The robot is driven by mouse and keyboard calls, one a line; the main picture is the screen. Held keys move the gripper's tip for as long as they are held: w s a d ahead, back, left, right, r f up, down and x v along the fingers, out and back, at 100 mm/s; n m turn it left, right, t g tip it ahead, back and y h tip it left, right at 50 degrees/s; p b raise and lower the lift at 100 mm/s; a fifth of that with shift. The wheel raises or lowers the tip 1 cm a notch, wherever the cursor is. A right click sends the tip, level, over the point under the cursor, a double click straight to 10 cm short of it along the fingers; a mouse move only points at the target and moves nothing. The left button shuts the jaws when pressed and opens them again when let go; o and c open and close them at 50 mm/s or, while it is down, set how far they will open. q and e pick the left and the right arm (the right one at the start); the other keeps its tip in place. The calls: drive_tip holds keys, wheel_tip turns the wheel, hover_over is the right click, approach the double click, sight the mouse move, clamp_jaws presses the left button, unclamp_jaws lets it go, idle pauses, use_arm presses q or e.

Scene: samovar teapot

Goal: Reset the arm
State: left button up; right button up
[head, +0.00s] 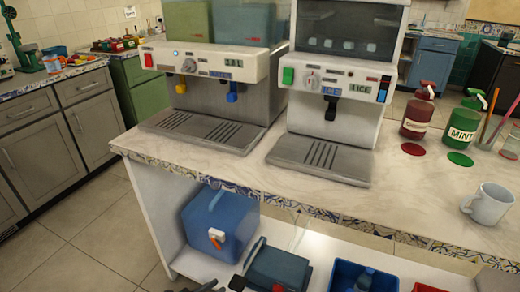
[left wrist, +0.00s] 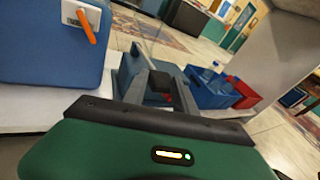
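The dark tip of my left gripper (head: 205,287) just enters the bottom edge of the head view, in front of the lower shelf and below the blue cooler box. I see nothing held. My right gripper is not in view.
Two drink machines (head: 215,75) (head: 335,85), red and green bottles (head: 417,115) (head: 462,122) and a white mug (head: 488,204) stand on the counter (head: 230,172). Below are the blue cooler box (head: 215,222), a dark teal box (head: 280,268) and a blue crate (head: 335,280). Floor at left is clear.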

use_arm(q)
drive_tip(key=s+d+r+m+g, duration=0.2)
drive_tip(key=s+d+m+g, duration=0.5)
drive_tip(key=m, duration=0.3)
drive_tip(key=s+a+r+m+g+y, duration=0.5)
drive_tip(key=s+r+m+y, duration=0.25)
drive_tip(key=s+m, duration=0.35)
drive_tip(key=s+a+r+m+t+y+p, duration=0.1)
drive_tip(key=r+m+p, duration=0.3)
drive_tip(key=r+p, duration=1.2)
drive_tip(key=s+a+r+m+t+y+p, duration=0.1)
drive_tip(key=s+r+m+y+p, duration=0.1)
drive_tip(key=r+p, duration=1.5)
wheel_tip(320, 180, up, 13)
drive_tip(key=shift+s+f+m+t+y, duration=0.2)
drive_tip(key=shift+m+t+y, duration=0.25)
drive_tip(key=shift+m, duration=0.65)
drive_tip(key=shift+r, duration=0.1)
